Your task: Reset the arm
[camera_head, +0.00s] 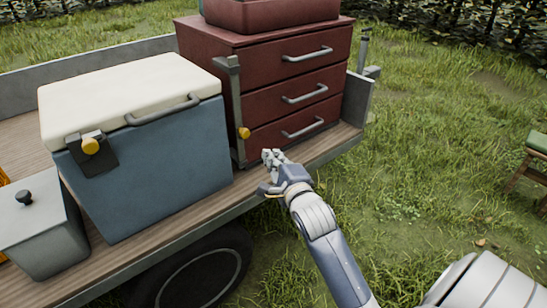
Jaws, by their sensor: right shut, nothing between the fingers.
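My right arm comes in from the lower right. Its gripper (270,165) is shut and empty. In the picture it is just in front of the lower left corner of the red drawer cabinet (215,60), below the bottom drawer's handle; whether it touches the cabinet cannot be told. The cabinet's three drawers are closed. My left gripper does not show.
A blue cooler (150,180) with a closed white lid (120,85) stands on the wooden trailer bed (150,246), left of the cabinet. A grey lidded box (45,235) stands at the left. A wheel (195,280) is below. Open grass (430,150) lies right.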

